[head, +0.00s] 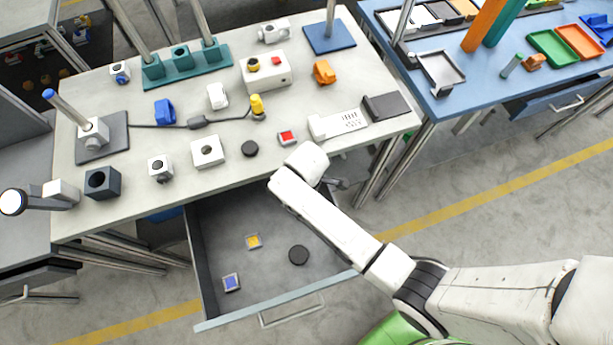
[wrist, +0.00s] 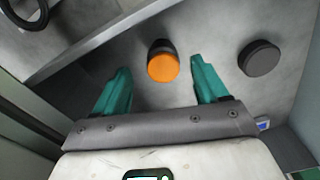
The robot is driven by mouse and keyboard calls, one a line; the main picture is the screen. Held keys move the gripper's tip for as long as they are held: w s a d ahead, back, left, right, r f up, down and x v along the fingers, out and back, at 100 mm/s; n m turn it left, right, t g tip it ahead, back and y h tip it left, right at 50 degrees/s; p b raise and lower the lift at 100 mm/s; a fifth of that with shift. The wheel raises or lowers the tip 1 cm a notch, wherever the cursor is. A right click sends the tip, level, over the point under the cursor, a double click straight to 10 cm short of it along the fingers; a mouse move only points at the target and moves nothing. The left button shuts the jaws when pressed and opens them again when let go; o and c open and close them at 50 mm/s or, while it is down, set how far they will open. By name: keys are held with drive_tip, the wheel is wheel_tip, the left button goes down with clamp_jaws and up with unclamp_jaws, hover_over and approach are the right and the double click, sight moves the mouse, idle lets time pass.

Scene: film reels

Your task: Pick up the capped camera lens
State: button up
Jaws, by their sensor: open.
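The capped camera lens (wrist: 163,66) appears to be the short dark cylinder with an orange top in the wrist view, on a grey surface that looks like the open drawer's floor. My gripper (wrist: 160,70) is open, with a teal finger on either side of it in the picture. The fingers show no clear contact with it, and I cannot tell the height between them. In the head view my arm hides the lens, and my gripper is mostly hidden behind my white wrist at the table's front edge.
The disc (wrist: 259,58) lies right of the lens in the wrist view. The table (head: 300,185) above carries several items.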

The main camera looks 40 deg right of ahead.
drive_tip(key=f, duration=0.5)
drive_tip(key=shift+s, duration=0.25)
drive_tip(key=c, duration=1.2)
drive_tip(key=shift+r, duration=0.1)
